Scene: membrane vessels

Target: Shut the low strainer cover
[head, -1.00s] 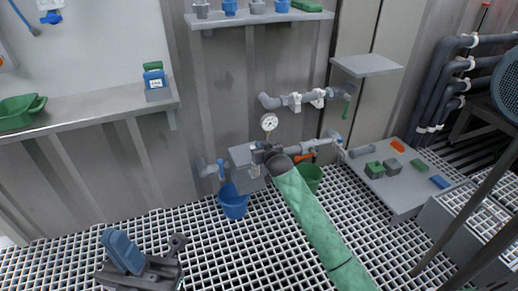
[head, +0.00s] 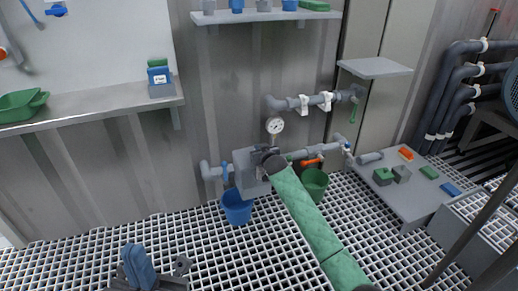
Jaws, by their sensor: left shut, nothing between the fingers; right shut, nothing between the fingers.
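A grey, box-like part (head: 246,175) sits on the low pipe beneath a round gauge (head: 275,125). It looks like the low strainer, but its cover is not clearly distinguishable. My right arm, in a green sleeve, comes up from the lower right and hides part of it. My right gripper (head: 264,154) is dark and small, shut, and at or just in front of the grey part's upper right. I cannot tell whether it touches. My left gripper (head: 140,266), dark with blue, is shut and empty at the bottom left, far from the pipe and partly cut off by the frame.
A blue bucket (head: 237,208) and a green bucket (head: 315,184) stand below the pipe. An upper pipe (head: 310,102) runs above. A low grey bench (head: 405,201) with small blocks stands at right. A counter (head: 80,118) is at left. The grating floor at left is mostly clear.

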